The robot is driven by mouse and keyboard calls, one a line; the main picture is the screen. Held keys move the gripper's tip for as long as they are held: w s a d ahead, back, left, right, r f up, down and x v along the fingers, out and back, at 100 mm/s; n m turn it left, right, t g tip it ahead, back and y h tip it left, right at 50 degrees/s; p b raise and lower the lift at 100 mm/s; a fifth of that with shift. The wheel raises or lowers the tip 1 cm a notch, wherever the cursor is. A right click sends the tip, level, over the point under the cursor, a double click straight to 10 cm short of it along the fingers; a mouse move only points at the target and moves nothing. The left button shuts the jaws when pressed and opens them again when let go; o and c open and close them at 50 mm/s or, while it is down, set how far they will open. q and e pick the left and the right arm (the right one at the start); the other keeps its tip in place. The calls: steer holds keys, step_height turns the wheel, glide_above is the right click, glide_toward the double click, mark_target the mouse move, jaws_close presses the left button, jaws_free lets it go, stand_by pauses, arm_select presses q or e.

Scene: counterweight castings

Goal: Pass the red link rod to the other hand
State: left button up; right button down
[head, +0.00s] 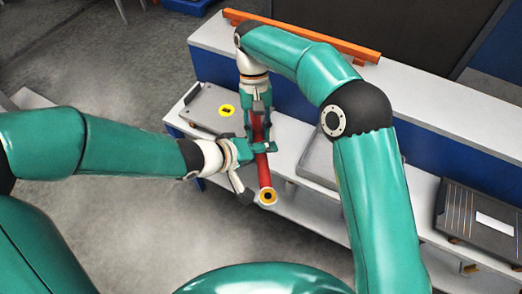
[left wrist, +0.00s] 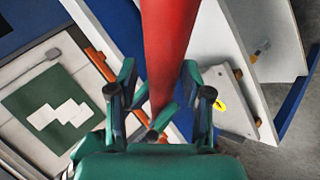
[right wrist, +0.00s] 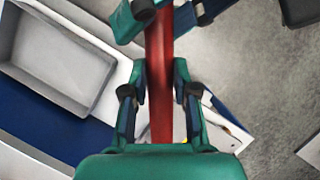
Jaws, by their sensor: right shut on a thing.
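The red link rod (head: 264,171) hangs tilted in the head view, with a yellow ring around a dark hole at its lower end. My right gripper (head: 257,123) is shut on its upper part. The rod runs between its fingers in the right wrist view (right wrist: 161,95). My left gripper (head: 262,150) is just below the right one, its fingers either side of the rod. In the left wrist view the rod (left wrist: 168,45) passes between the left fingers with a gap on the left side, so that gripper looks open. The rod's upper end is hidden by the right gripper.
A white bench with a blue front (head: 440,155) stands behind the grippers, with an orange bar (head: 310,38) along its back. A grey plate with a yellow disc (head: 226,111) lies left of the rod. A dark case (head: 485,222) is at right. Grey floor is clear at lower left.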

arm_select(q)
jaws_close()
steer(key=shift+r, duration=0.1)
arm_select(e)
steer(key=c, duration=0.8)
jaws_free()
steer(key=shift+r, duration=0.15)
